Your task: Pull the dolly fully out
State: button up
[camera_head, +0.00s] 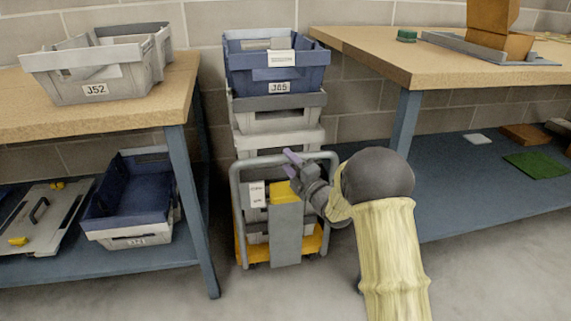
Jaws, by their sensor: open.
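The dolly (313,242) has a yellow base and a grey tube handle frame at its front. It stands in the gap between two workbenches, close to the block wall. A stack of crates rides on it, grey ones below and a blue crate (275,68) labelled J85 on top. My gripper (287,160) is open at the top bar of the handle, with its purple fingertips close to the bar. I cannot tell whether they touch it. My arm hides the right part of the handle.
The left bench (128,110) holds grey crates, and a blue crate (125,228) sits on its lower shelf. The right bench (400,62) bears a cardboard box (495,40). Bench legs (193,215) stand on both sides of the dolly. The floor (275,295) in front is clear.

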jog(key=shift+x, duration=1.2)
grip_shut()
